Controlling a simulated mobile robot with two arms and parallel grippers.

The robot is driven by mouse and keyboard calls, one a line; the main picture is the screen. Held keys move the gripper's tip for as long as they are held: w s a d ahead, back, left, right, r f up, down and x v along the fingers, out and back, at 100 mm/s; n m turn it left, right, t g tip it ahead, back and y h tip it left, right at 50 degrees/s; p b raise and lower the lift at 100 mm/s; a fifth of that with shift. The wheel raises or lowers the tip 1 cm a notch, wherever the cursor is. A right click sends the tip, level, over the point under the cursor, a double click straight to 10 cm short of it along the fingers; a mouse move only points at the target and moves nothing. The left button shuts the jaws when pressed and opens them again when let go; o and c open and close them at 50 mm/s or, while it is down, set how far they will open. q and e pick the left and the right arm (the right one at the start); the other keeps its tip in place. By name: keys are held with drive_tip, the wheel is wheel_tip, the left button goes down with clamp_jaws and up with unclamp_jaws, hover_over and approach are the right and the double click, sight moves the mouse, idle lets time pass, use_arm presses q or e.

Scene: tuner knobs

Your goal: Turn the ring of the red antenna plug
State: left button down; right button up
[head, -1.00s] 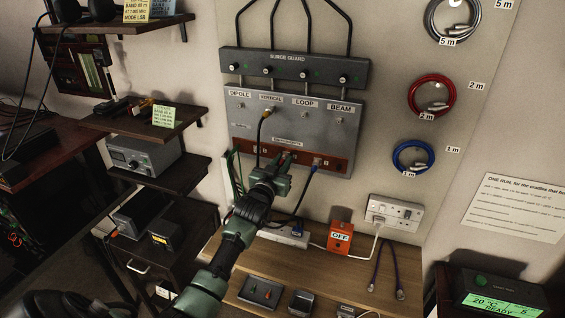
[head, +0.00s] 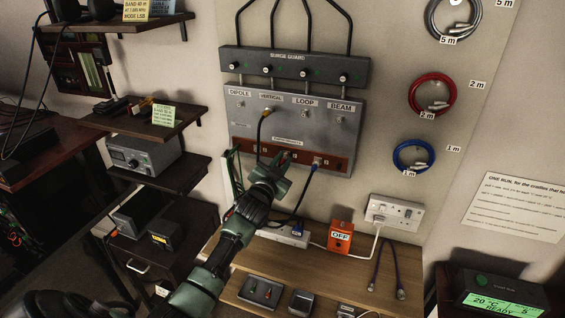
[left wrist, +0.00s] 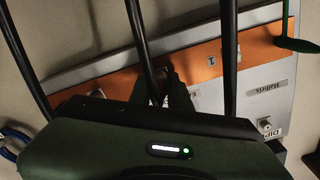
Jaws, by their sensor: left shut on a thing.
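My left gripper (head: 283,159) reaches up to the orange-brown socket strip (head: 244,149) along the lower edge of the grey antenna panel (head: 298,123). A small reddish bit, the red antenna plug (head: 285,155), shows at the fingertips. In the left wrist view the two fingers (left wrist: 164,82) are shut around it in front of the orange strip (left wrist: 201,66); they hide most of it and its ring. My right gripper is out of view.
A green cable end (left wrist: 296,45) and dark bars cross the wrist view. Below is a wooden desk with an orange OFF box (head: 340,238).

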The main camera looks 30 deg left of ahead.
use_arm(q)
drive_tip(key=m, duration=0.4)
drive_tip(key=shift+m, duration=0.4)
drive_tip(key=m, duration=0.3)
drive_tip(key=shift+m+b, duration=0.3)
drive_tip(key=shift+b, duration=0.1)
drive_tip(key=m, duration=0.3)
drive_tip(key=shift+m, duration=0.3)
drive_tip(key=m, duration=0.3)
drive_tip(key=shift+m, duration=0.3)
drive_tip(key=m, duration=0.3)
drive_tip(key=shift+m+p, duration=0.4)
drive_tip(key=m+p, duration=0.1)
drive_tip(key=m, duration=0.2)
drive_tip(key=shift+r+m, duration=0.1)
drive_tip(key=shift+m, duration=0.2)
drive_tip(key=m+p, duration=0.1)
drive_tip(key=m, duration=0.4)
drive_tip(key=shift+p, duration=0.35)
drive_tip(key=shift+d+m+p, duration=0.1)
drive_tip(key=shift+m+p, duration=0.3)
drive_tip(key=shift+m, duration=0.7)
